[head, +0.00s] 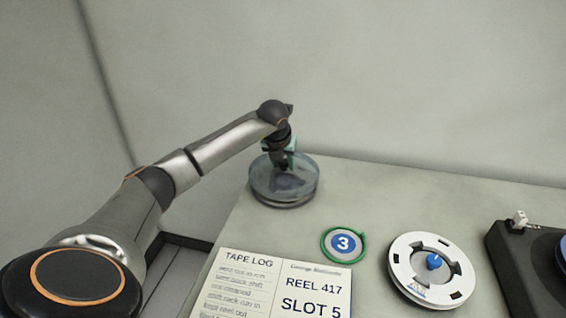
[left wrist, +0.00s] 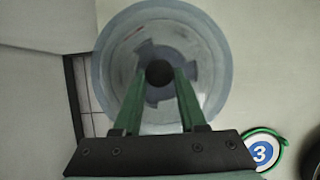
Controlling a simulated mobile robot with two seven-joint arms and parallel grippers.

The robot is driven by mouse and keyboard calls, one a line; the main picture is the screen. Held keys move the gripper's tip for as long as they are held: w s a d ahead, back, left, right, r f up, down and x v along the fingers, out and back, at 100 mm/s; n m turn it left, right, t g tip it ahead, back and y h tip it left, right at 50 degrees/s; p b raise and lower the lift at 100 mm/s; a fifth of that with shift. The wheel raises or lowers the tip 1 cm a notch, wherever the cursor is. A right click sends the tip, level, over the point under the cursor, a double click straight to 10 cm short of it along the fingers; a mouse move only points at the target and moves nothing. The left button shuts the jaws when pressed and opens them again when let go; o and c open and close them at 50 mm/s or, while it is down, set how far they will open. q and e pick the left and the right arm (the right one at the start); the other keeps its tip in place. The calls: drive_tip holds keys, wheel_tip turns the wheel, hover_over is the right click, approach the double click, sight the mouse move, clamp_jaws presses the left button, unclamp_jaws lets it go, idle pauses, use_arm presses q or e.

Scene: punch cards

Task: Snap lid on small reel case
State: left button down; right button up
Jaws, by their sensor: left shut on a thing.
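The clear bluish round lid (head: 300,172) is at the back left corner of the table, over the small reel case (head: 285,204). My left gripper (head: 284,165) points down at the lid's middle. In the left wrist view my green fingers (left wrist: 159,76) are shut on the dark round knob of the lid (left wrist: 118,62). Through the lid a dark, notched reel shape shows. The lid looks roughly level and centred on the case. I cannot tell whether its rim is fully seated. My right gripper is not in view.
A white reel (head: 402,262) with a blue hub lies to the right. A green ring (head: 323,246) surrounds a blue "3" label (head: 344,243). A tape log book (head: 264,284) lies at the front. A dark machine (head: 515,262) stands at the right edge. The table's left edge is close to the case.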

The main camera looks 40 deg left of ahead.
sight(283, 172)
use_arm(q)
drive_tip(key=shift+f+b, duration=1.15)
drive_tip(key=shift+f, duration=0.65)
idle(0.5)
drive_tip(key=shift+c, duration=1.9)
unclamp_jaws()
drive_tip(key=shift+c, duration=1.1)
drive_tip(key=shift+r, duration=0.15)
drive_tip(key=shift+r+p, duration=2.7)
drive_tip(key=shift+r, duration=0.7)
drive_tip(key=shift+f, duration=0.1)
